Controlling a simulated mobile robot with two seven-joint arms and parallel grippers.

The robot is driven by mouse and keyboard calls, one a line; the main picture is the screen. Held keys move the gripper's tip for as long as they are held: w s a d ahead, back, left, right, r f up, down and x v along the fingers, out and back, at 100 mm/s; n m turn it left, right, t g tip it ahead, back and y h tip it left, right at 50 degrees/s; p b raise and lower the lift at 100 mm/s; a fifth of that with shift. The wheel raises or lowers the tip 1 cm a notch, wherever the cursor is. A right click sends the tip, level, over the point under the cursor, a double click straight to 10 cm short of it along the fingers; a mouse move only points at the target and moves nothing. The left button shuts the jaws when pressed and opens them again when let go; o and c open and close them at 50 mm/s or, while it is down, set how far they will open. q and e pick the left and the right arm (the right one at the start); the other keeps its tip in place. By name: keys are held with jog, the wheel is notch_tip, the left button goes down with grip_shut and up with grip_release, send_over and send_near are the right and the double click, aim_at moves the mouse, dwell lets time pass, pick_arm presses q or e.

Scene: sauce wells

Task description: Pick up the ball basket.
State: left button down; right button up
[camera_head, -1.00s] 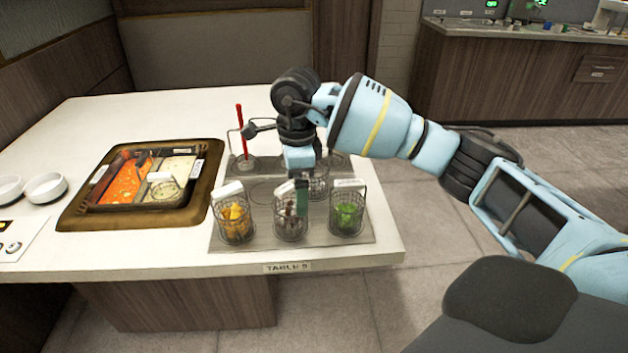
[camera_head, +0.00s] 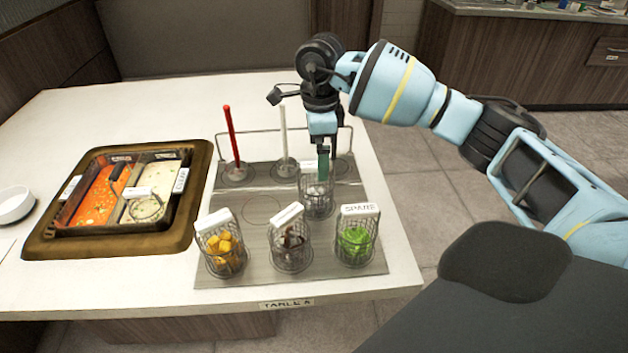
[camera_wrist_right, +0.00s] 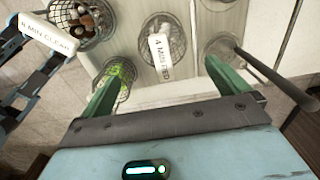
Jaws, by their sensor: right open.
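A wire basket (camera_head: 317,200) with pale contents stands in the second row of the grey tray (camera_head: 262,183). In the right wrist view this basket (camera_wrist_right: 152,28) holds pale round pieces and has a white label handle reading roughly "MIN RED". It looks like the ball basket. My right gripper (camera_head: 322,165) points down just above it. In the wrist view the open fingers (camera_wrist_right: 160,78) lie either side of the handle's line, with nothing between them that I can see held. Whether the fingers touch the handle cannot be told.
Front-row baskets hold yellow chunks (camera_head: 222,252), dark pieces (camera_head: 292,250) and green leaves (camera_head: 355,244). Red (camera_head: 231,140) and white (camera_head: 284,130) upright sticks stand behind, with a wire rail. A two-part soup pot (camera_head: 120,195), holding another basket (camera_head: 145,208), is at left.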

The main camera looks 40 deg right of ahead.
aim_at(317, 182)
jog(key=shift+w+r, duration=0.1)
jog(key=shift+s+f, duration=0.2)
jog(key=shift+f, duration=0.25)
jog(key=shift+w+f, duration=0.2)
jog(key=shift+f, duration=1.5)
jog(key=shift+w+f, duration=0.2)
jog(key=shift+f, duration=1.5)
jog(key=c, duration=1.2)
